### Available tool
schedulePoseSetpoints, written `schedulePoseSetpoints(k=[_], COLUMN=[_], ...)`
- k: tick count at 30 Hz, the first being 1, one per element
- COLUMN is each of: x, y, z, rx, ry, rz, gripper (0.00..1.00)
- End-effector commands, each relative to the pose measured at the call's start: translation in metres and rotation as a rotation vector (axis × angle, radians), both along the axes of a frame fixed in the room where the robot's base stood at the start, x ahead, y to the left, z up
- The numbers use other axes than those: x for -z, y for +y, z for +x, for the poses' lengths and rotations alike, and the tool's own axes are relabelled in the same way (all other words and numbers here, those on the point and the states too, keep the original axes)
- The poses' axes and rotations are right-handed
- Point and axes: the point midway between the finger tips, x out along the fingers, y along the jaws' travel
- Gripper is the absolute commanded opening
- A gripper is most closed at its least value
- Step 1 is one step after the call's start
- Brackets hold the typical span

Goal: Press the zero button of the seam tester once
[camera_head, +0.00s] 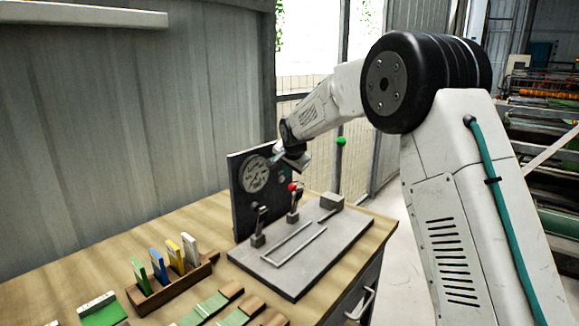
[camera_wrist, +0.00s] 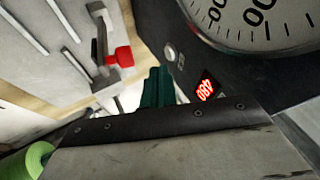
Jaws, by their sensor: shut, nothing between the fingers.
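The seam tester has an upright dark panel (camera_head: 243,212) with a round white dial (camera_head: 256,174). In the wrist view the dial (camera_wrist: 265,22) fills the upper right. A small round grey button (camera_wrist: 170,52) sits on the panel beside the dial, with a small label I cannot read. A red lit display (camera_wrist: 206,89) is below it. My gripper (camera_head: 284,159) is in front of the panel, right of the dial. Its dark green fingers (camera_wrist: 157,84) are shut and empty, just below the button in the wrist view. I cannot tell whether they touch the panel.
A wooden rack (camera_head: 170,288) holds several coloured pieces at front left. Green strips (camera_head: 205,308) lie in front. A green ball (camera_head: 341,141) shows near my arm.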

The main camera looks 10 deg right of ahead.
Motion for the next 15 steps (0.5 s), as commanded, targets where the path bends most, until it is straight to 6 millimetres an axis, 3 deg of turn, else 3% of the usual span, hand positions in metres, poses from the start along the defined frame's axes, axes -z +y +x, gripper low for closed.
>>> schedulePoseSetpoints(k=[6,15], x=[0.027,0.037], y=[-0.001,-0.001], z=[0.020,0.028], rx=[0.000,0.000], ry=[0.001,0.000], rz=[0.000,0.000], gripper=[0.00,0.00])
